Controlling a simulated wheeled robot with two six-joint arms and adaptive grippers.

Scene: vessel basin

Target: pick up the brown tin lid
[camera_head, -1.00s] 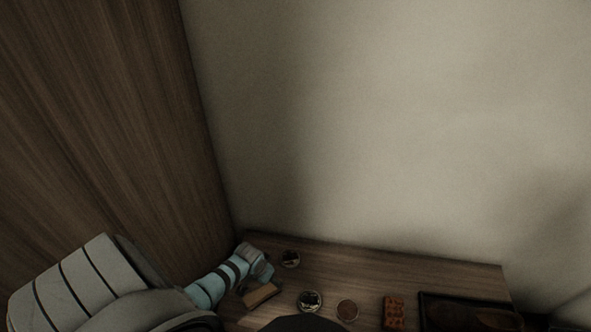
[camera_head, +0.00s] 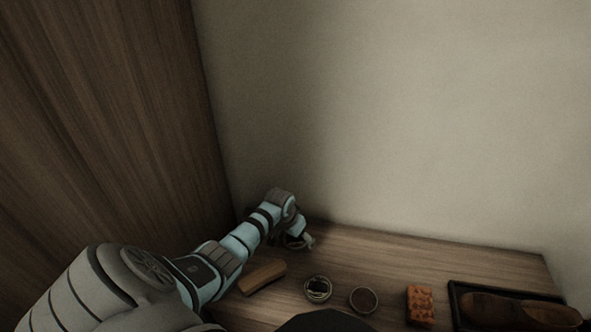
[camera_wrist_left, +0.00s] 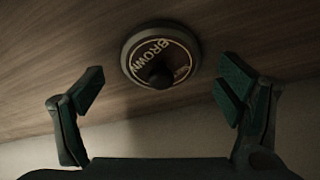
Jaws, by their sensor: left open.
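My right gripper is not in view.
The wooden table (camera_head: 420,262) also bears a tan block (camera_head: 262,277), two small round tins (camera_head: 318,288) (camera_head: 364,299), an orange patterned block (camera_head: 420,304) and a black tray (camera_head: 456,298) with brown things. A wooden panel (camera_head: 110,120) stands left, a pale wall (camera_head: 400,110) behind.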

